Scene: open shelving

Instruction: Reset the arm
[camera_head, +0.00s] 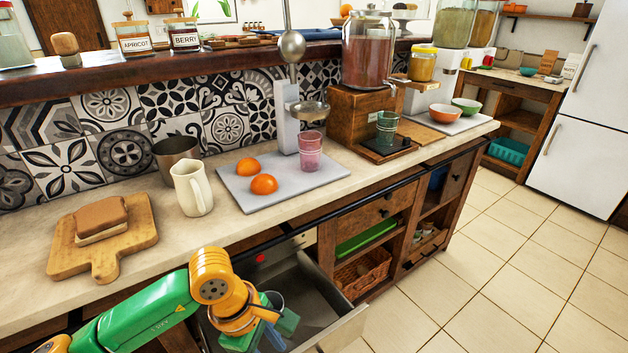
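My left arm, green and orange, comes in from the lower left. Its gripper (270,328) is low over the open drawer (335,322) in the counter front. Its teal finger parts show, with a small round dark rim between or behind them. I cannot tell whether that rim is a held thing, or how far the fingers are apart. My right gripper is not in view.
The counter above holds a cutting board with bread (101,215), a cream pitcher (192,188), a grey tray (240,206) with two oranges, a juicer (287,130) with a pink glass (311,151), and a dispenser (367,50). The floor at right is clear.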

